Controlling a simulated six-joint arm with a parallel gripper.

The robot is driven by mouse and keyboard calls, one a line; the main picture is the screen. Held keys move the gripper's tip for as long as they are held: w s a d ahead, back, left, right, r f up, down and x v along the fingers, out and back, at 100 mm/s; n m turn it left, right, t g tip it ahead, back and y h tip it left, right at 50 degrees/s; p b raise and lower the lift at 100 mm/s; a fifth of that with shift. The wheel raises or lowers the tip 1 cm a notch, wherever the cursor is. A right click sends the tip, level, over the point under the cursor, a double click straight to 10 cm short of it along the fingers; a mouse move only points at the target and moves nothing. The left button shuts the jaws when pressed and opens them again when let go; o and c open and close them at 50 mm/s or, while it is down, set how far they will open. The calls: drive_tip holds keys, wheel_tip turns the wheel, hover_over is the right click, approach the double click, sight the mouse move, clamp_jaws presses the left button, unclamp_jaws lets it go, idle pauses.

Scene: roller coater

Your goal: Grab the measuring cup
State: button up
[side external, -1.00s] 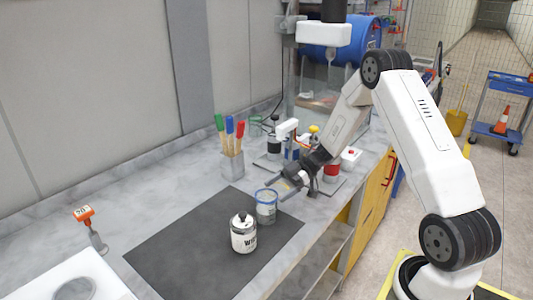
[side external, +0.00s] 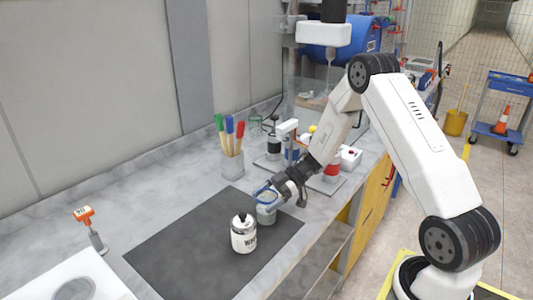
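The measuring cup (side external: 266,212) is a small clear greyish cup with a blue rim. It stands upright on the dark mat (side external: 185,245), near the mat's back right edge. My gripper (side external: 265,193) is at the top of the cup, with its dark fingers reaching over or around the blue rim from the right. The fingers partly hide the rim. I cannot tell whether they touch the cup or have closed on it.
A white jar with a black lid (side external: 243,236) stands close in front of the cup. A holder with colored-handled tools (side external: 232,163) stands behind the mat. Bottles and a red-button box (side external: 350,157) are at the back right. The mat's left part is clear.

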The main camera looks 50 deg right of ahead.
drive_tip(key=c, duration=1)
drive_tip(key=shift+o, duration=0.2)
drive_tip(key=shift+r, duration=0.1)
drive_tip(key=shift+r, duration=0.7)
drive_tip(key=s+a+r, duration=0.1)
drive_tip(key=s+r, duration=1)
drive_tip(key=s, duration=0.3)
drive_tip(key=shift+a+r, duration=0.25)
drive_tip(key=shift+a, duration=0.15)
drive_tip(key=shift+w, duration=0.1)
